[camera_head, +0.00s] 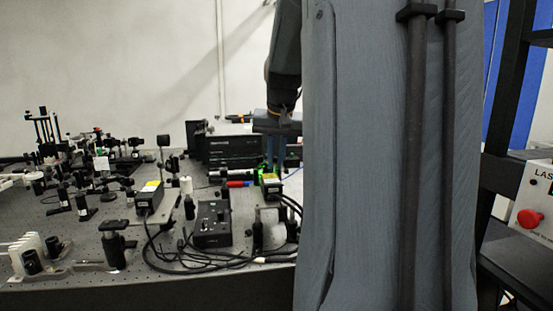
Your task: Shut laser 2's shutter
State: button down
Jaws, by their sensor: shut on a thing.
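My gripper (276,152) points down over the right part of the optical bench, with green on its fingers. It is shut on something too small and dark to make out. Just below it is a black box with a yellow-green label (270,187). A similar black box with a yellow label (150,198) stands further left. No number is readable on either, so I cannot tell which is laser 2. No shutter can be made out clearly. My grey column hides everything just right of the gripper.
A black control box (212,224) with cables stands in front of the gripper. Black stacked units (232,148) stand behind. Many posts and mounts crowd the left of the bench (60,276). A panel with a red button (529,218) is at far right.

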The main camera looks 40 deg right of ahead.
jog(key=shift+w+a+g+h, duration=0.25)
jog(key=shift+g+h, duration=0.15)
jog(key=shift+h, duration=0.1)
jog(key=c, duration=2)
grip_release()
jog(key=v, duration=0.8)
jog(key=shift+f, duration=0.1)
